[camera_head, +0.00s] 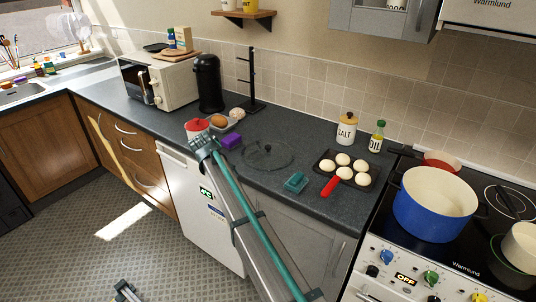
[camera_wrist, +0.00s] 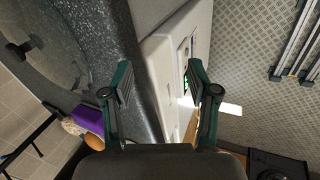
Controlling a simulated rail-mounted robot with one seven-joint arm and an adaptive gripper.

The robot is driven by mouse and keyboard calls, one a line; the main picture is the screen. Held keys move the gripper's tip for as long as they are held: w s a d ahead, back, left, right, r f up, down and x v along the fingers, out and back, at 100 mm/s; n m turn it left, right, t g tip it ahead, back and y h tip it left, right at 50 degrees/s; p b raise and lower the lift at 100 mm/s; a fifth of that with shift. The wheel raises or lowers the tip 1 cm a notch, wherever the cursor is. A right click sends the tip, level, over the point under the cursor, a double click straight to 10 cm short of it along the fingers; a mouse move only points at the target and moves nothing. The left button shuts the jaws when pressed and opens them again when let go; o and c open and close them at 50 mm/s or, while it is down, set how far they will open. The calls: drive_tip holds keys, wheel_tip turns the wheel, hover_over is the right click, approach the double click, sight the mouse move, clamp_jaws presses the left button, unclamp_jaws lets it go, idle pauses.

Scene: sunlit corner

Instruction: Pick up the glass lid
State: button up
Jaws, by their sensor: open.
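The glass lid (camera_head: 268,155) lies flat on the dark worktop, a clear disc with a dark rim and a black knob on top. It also shows at the upper left of the wrist view (camera_wrist: 50,60), partly cut off by the frame edge. My gripper (camera_wrist: 160,80) is open, with nothing between its fingers. In the head view my gripper (camera_head: 203,142) is left of the lid, by the worktop's front edge, apart from the lid. The wrist view shows the worktop edge and the white appliance front between the fingers.
A purple block (camera_head: 232,141) stands between my gripper and the lid. A red-topped pot (camera_head: 197,126) is close behind my gripper. A teal item (camera_head: 296,182) and a pan of white round items (camera_head: 346,168) are right of the lid. A paper-towel-like black stand (camera_head: 251,85) rises behind.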

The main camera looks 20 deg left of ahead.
sight(268, 146)
drive_tip(key=w+d+r+m+g+y, duration=0.1)
drive_tip(key=w+d+r+m+y, duration=0.1)
drive_tip(key=w+d+r+m, duration=0.45)
drive_tip(key=w+d+r+m+y, duration=0.1)
drive_tip(key=w+d+r, duration=0.2)
drive_tip(key=w+r, duration=0.6)
drive_tip(key=p+x, duration=0.1)
drive_tip(key=x, duration=0.5)
drive_tip(key=w+p+x, duration=0.1)
drive_tip(key=p+x, duration=0.1)
drive_tip(key=x, duration=0.5)
drive_tip(key=shift+w+d, duration=0.15)
drive_tip(key=shift+w, duration=0.1)
drive_tip(key=shift+r, duration=0.1)
clamp_jaws()
